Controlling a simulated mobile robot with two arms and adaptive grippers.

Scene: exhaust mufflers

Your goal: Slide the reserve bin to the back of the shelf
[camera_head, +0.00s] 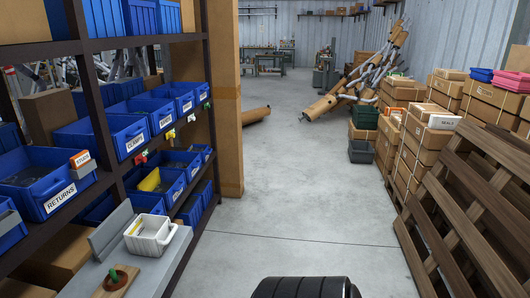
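A dark shelf rack (107,42) on the left holds several blue bins in rows. I cannot read a "reserve" label on any of them. The nearest labelled bin is a blue one marked RETURNS (38,196), with a small orange and white box at its right corner. Behind it on the same row is a blue bin marked CLAMPS (112,142). More blue bins with small labels stand farther along, such as one (155,115) with its label too small to read surely. Neither of my grippers is in view.
A grey bench (92,268) at the lower left bears a white bin (149,236) and a wooden block with a green knob (117,282). Stacked cartons (425,140) and leaning wooden pallets (465,215) line the right. The concrete aisle (300,195) between is clear.

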